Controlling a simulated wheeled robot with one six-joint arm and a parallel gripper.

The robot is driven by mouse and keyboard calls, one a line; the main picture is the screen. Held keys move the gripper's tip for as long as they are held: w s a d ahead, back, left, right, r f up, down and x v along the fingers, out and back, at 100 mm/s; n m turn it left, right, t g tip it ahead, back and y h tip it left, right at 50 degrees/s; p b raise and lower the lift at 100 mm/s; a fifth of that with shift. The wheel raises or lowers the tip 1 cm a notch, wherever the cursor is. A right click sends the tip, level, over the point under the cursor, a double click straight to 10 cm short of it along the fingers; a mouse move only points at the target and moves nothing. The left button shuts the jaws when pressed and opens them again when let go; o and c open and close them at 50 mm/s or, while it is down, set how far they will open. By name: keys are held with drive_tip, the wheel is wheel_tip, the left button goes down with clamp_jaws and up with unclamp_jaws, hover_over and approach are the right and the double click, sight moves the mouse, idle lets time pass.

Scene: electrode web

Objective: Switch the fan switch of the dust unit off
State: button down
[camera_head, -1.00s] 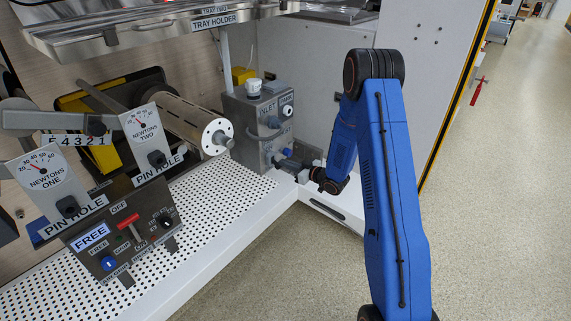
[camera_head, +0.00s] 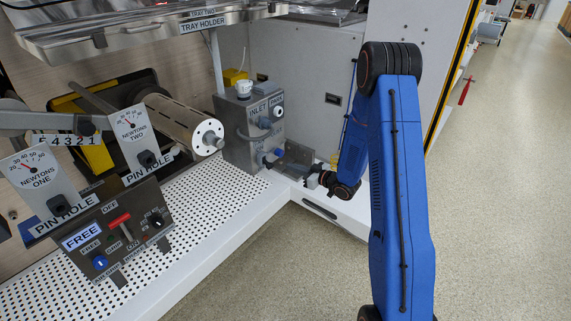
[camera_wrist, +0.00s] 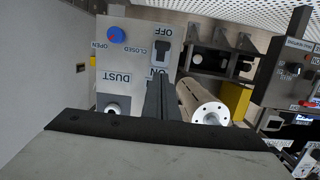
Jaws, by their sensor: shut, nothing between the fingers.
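The dust unit is a grey box (camera_head: 238,130) on the bench in the head view. In the wrist view its panel (camera_wrist: 130,65) appears upside down, marked DUST. The fan switch (camera_wrist: 163,50) is a small dark switch between the OFF and ON labels; I cannot tell its position for sure. A blue knob (camera_wrist: 116,34) by OPEN and CLOSED sits beside it. My gripper (camera_wrist: 159,82) is shut and empty, its fingers in front of the panel by the ON label, just below the switch in the picture. Contact cannot be told. In the head view my gripper (camera_head: 287,153) is at the box's lower right.
A control panel (camera_head: 118,230) with a red handle is at the front left. The tray holder (camera_head: 150,35) hangs above. Floor at the right is open.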

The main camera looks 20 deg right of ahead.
drive_tip(key=shift+s+d+f, duration=0.2)
drive_tip(key=shift+s+d, duration=0.5)
drive_tip(key=shift+s, duration=0.3)
drive_tip(key=s+d+r+m+g+h, duration=0.1)
drive_tip(key=s+d+r+h, duration=0.15)
drive_tip(key=r, duration=0.35)
drive_tip(key=s+d+r+m+h, duration=0.1)
drive_tip(key=s+r+h, duration=0.15)
drive_tip(key=r, duration=0.35)
drive_tip(key=s+d+r+m+g+h, duration=0.1)
drive_tip(key=d+r+h, duration=0.1)
drive_tip(key=r+h, duration=0.3)
drive_tip(key=s+r+m+g+h, duration=0.1)
drive_tip(key=s+r, duration=0.3)
drive_tip(key=s, duration=0.4)
drive_tip(key=s+r+m+g, duration=0.1)
drive_tip(key=s+r, duration=0.3)
drive_tip(key=s, duration=0.3)
drive_tip(key=s+a+m+g, duration=0.1)
drive_tip(key=s+a+g, duration=0.1)
drive_tip(key=s, duration=1.1)
drive_tip(key=s+a+r+m+g+y, duration=0.1)
drive_tip(key=s+a, duration=0.3)
drive_tip(key=s, duration=0.9)
drive_tip(key=shift+s+a+r+g, duration=0.15)
drive_tip(key=shift+s+r+g, duration=0.15)
drive_tip(key=shift+g, duration=0.4)
